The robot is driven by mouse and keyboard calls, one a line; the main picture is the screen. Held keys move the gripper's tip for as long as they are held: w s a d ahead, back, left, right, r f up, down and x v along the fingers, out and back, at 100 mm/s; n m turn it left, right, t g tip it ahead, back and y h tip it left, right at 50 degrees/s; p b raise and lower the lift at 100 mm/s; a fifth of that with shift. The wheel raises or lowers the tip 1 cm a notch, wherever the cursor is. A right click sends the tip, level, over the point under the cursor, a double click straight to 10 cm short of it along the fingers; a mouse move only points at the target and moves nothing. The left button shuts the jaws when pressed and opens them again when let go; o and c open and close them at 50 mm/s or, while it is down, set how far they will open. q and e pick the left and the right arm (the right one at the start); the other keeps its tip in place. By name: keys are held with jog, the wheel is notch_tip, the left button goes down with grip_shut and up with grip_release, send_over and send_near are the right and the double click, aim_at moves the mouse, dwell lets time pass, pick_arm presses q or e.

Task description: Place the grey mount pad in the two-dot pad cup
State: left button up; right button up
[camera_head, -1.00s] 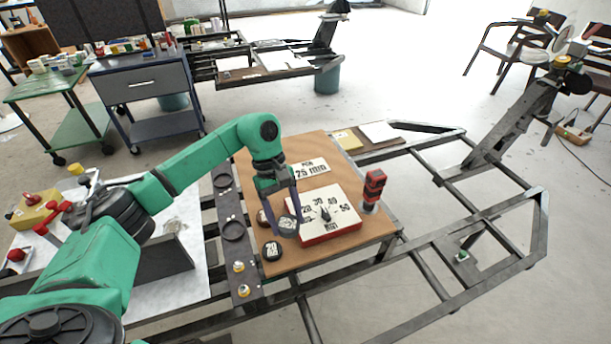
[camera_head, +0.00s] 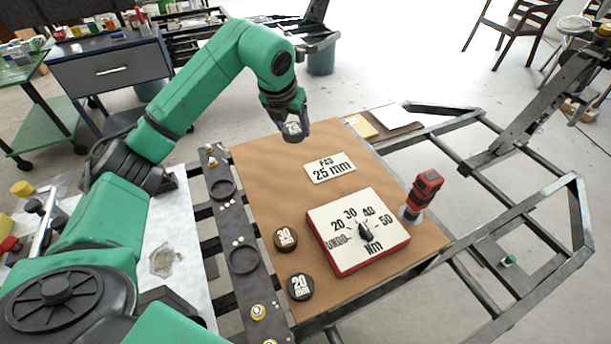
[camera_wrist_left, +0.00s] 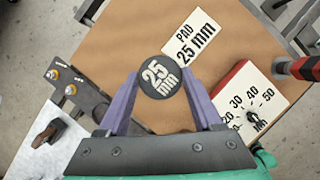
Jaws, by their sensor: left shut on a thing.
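My left gripper (camera_head: 292,128) is shut on the grey mount pad (camera_head: 292,130), a round disc marked 25 mm, held above the far left part of the brown board. In the left wrist view, the pad (camera_wrist_left: 160,76) sits between the two purple fingers, its marked face towards the camera. Two dark ring-shaped cups lie on the dark rail left of the board: a farther cup (camera_head: 223,190) and a nearer cup (camera_head: 243,258). Both look empty. Small pale dots show beside the nearer cup; their count is too small to tell. My right gripper is out of view.
A brown pad (camera_head: 285,238) marked 30 and a black pad (camera_head: 300,287) marked 20 lie on the board (camera_head: 270,190). A 25 mm card (camera_head: 330,168), a red-and-white dial box (camera_head: 358,232) and a red tool (camera_head: 422,195) are there too.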

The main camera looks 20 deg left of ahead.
pick_arm(q)
notch_tip(320, 180, down, 16)
jog(key=shift+r+b, duration=0.15)
jog(key=shift+b, duration=0.2)
jog(key=o, duration=1.4)
